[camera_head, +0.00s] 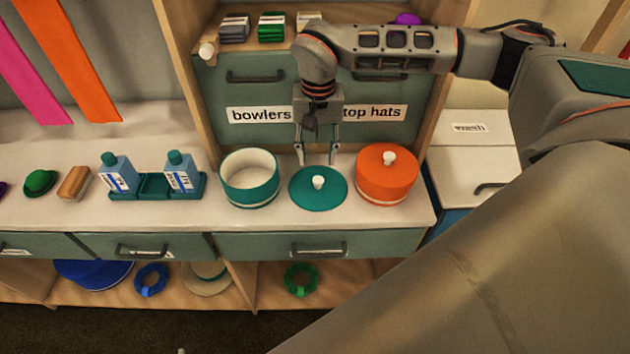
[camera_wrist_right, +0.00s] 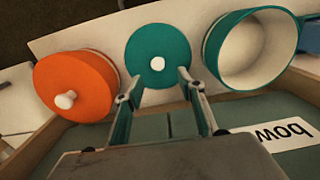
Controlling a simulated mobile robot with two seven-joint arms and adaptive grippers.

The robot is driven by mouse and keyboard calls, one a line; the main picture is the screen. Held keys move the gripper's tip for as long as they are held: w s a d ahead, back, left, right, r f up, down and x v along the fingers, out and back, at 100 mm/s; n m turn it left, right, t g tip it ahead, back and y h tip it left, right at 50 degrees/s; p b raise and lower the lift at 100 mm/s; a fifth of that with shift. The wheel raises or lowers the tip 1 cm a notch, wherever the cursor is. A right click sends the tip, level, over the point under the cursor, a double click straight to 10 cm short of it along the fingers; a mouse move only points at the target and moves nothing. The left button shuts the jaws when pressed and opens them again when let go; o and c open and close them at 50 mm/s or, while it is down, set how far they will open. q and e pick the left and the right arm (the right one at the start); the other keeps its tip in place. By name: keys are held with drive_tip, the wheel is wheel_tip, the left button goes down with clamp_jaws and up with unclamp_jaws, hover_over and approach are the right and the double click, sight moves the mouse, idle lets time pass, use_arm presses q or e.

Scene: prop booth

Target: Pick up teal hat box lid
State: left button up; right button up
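The teal hat box lid (camera_head: 318,196) lies flat on the white counter with its white knob (camera_head: 318,181) up. The open teal hat box (camera_head: 249,186) stands just left of it, showing a white inside. My right gripper (camera_head: 317,160) points down above and behind the lid, fingers apart with nothing between them. In the right wrist view the lid (camera_wrist_right: 158,55) is ahead of the fingertips (camera_wrist_right: 155,85), and its knob is clear of them. My left gripper is in neither view.
A lidded orange hat box (camera_head: 386,180) stands close to the right of the lid. A teal tray (camera_head: 157,194) with two bottles is further left. A cabinet front (camera_head: 349,134) labelled "bowlers" and "top hats" rises behind the gripper.

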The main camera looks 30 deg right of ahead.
sight(318, 179)
drive_tip(key=shift+d+f, duration=0.3)
drive_tip(key=f, duration=0.6)
drive_tip(key=shift+s+a, duration=0.25)
drive_tip(key=shift+s, duration=0.05)
drive_tip(key=shift+w+f, duration=0.1)
drive_tip(key=shift+f, duration=0.4)
drive_tip(key=c, duration=1.1)
